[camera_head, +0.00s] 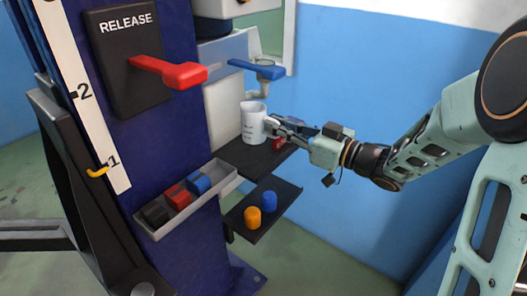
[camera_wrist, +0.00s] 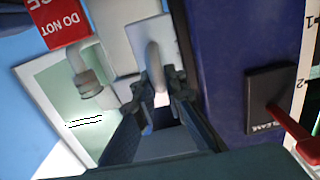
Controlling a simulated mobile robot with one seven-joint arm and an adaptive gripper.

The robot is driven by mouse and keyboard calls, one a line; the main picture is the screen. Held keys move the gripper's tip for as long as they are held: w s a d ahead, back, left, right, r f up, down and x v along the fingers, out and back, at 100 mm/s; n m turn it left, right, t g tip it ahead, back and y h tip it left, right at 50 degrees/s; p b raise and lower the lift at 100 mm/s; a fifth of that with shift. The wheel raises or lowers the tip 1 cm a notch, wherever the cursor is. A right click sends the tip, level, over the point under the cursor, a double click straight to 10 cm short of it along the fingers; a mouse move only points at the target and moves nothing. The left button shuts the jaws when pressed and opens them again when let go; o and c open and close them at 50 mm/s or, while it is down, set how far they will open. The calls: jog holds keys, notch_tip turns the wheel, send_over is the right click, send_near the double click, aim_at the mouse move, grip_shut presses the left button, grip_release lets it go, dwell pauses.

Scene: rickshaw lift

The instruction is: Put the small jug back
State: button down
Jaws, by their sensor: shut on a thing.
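The small white jug (camera_head: 253,124) is upright below the tap with the blue lever (camera_head: 258,70), over the dark upper shelf (camera_head: 254,158). I cannot tell whether its base touches the shelf. My gripper (camera_head: 272,127) reaches in from the right and is shut on the jug's handle side. In the wrist view, my gripper's dark fingertips (camera_wrist: 164,95) close around a pale curved piece that looks like the handle (camera_wrist: 155,65). The jug's far side is hidden.
A lower dark shelf (camera_head: 286,197) holds an orange cylinder (camera_head: 253,217) and a blue cylinder (camera_head: 270,201). A grey tray (camera_head: 153,234) on the blue column holds several coloured blocks. The red release lever (camera_head: 168,71) juts out at left. Open floor lies to the right.

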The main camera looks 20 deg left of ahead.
aim_at(264, 135)
jog(key=a+f, duration=0.1)
jog(key=f, duration=0.1)
jog(key=w+a+f+b, duration=0.1)
jog(key=a+f, duration=0.1)
jog(key=shift+w+a+f, duration=0.1)
jog(key=shift+w+f, duration=0.05)
jog(key=shift+f, duration=0.1)
jog(key=shift+w+a+f+b, duration=0.15)
jog(key=shift+f+b, duration=0.15)
jog(key=shift+f, duration=0.6)
jog(key=shift+s+a+f+b, duration=0.1)
jog(key=shift+f+b, duration=0.15)
jog(key=shift+f, duration=0.65)
jog(key=shift+f, duration=0.2)
jog(key=c, duration=2)
grip_release()
jog(key=shift+r, duration=0.1)
